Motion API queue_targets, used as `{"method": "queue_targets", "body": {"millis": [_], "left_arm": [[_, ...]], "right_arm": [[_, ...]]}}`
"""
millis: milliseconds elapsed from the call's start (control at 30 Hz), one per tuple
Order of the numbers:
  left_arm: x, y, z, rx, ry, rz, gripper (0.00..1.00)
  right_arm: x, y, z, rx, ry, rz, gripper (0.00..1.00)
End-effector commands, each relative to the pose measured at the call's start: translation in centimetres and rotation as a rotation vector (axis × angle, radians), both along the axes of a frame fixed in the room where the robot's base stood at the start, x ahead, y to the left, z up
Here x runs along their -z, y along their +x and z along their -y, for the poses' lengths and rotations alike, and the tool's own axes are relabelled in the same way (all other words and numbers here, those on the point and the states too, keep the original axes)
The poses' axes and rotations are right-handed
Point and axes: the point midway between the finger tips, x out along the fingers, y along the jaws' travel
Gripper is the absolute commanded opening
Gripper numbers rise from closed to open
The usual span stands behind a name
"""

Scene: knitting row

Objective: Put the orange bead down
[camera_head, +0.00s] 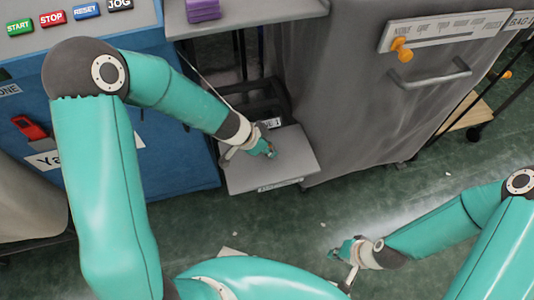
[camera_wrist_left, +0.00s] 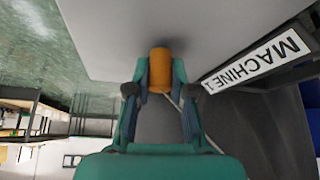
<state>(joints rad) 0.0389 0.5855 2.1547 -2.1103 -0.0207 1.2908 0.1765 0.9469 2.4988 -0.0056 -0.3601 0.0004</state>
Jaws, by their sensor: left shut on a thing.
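The orange bead (camera_wrist_left: 160,68) is a short orange cylinder between the fingertips of my left gripper (camera_wrist_left: 160,80) in the left wrist view. The left gripper is shut on it. In the head view, my left gripper (camera_head: 265,149) is over the grey shelf (camera_head: 300,165), and only a tiny trace of orange shows at its tips. A thin pale strand passes by the bead in the wrist view. I cannot tell whether the bead touches the shelf. My right gripper (camera_head: 345,252) is low over the green floor at the right, and its fingers are too small to judge.
A label reading MACHINE 1 (camera_wrist_left: 253,62) is on the machine by the shelf. A blue cabinet (camera_head: 185,150) stands left of the shelf and a large grey cabinet (camera_head: 360,110) stands right. A purple block (camera_head: 202,10) lies on an upper shelf. The shelf's right part is clear.

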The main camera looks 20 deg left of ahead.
Motion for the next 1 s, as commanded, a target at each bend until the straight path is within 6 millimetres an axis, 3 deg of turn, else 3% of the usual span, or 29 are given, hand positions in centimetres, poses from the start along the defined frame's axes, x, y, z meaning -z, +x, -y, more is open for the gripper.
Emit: {"method": "queue_targets", "body": {"millis": [33,433,467,600,1000], "left_arm": [[0.86,0.03,0.02,-0.001,-0.001,0.0,0.08],[1.06,0.01,0.04,0.0,0.0,0.0,0.08],[0.95,0.01,0.03,-0.001,0.0,0.0,0.25],[0.9,0.01,0.02,0.0,0.0,0.0,0.47],[0.29,-0.06,-0.07,0.0,0.0,0.0,0.47]], "right_arm": [[0.91,0.0,0.0,0.0,0.0,0.0,0.0],[1.06,0.01,0.0,0.0,0.0,0.0,0.0],[0.97,0.01,0.0,0.0,0.0,0.0,0.0],[0.9,0.01,0.01,0.0,0.0,0.0,0.0],[0.37,0.01,0.0,0.0,0.0,0.0,0.0]]}}
